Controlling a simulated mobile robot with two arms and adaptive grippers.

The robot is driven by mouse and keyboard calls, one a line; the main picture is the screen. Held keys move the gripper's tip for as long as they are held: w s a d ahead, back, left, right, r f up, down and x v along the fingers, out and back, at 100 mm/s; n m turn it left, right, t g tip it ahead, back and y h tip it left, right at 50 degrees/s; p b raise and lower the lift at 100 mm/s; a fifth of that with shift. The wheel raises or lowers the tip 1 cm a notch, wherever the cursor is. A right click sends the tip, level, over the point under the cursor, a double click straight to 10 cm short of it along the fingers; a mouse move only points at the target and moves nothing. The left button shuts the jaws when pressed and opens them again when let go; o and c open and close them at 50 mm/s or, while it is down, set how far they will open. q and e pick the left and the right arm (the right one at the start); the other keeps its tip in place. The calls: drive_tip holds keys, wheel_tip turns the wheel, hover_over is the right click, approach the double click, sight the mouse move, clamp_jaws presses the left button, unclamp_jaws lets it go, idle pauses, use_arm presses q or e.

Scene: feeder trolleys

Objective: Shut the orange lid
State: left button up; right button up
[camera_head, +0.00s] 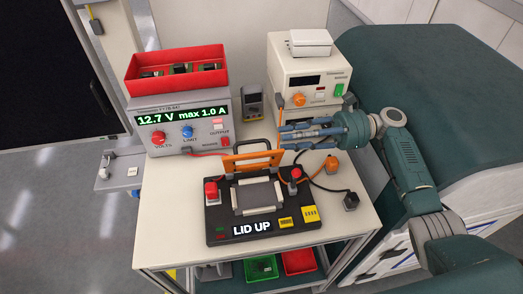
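The orange lid (236,161) stands raised at the back of a black test fixture (213,222). A dark handle shows along the lid's top edge. The fixture's front display (252,227) reads "LID UP". A grey frame with a flat panel (258,196) lies uncovered on the fixture. My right gripper (284,137) is just right of and behind the lid, with its bluish fingers pointing left. Its fingertips are close to the lid's upper right corner; I cannot tell whether they touch, or how far the fingers are apart. My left gripper is not in view.
Red buttons (211,189) flank the fixture's panel. A power supply (178,122) carrying a red bin (176,70) stands back left. A cream instrument (307,72) stands back right. Cables and an orange plug (332,164) lie right of the fixture. The bench's left front is clear.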

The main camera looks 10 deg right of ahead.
sight(261, 140)
drive_tip(key=a+p, duration=0.1)
drive_tip(key=a, duration=0.5)
drive_tip(key=shift+a+r+p, duration=0.1)
drive_tip(key=shift+r+p, duration=0.05)
drive_tip(key=shift+p, duration=0.25)
drive_tip(key=shift+a, duration=0.6)
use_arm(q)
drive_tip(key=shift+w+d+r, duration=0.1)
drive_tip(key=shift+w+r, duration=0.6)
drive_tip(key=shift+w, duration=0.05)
use_arm(e)
drive_tip(key=shift+a, duration=0.1)
drive_tip(key=shift+c, duration=0.6)
drive_tip(key=shift+w, duration=0.1)
clamp_jaws()
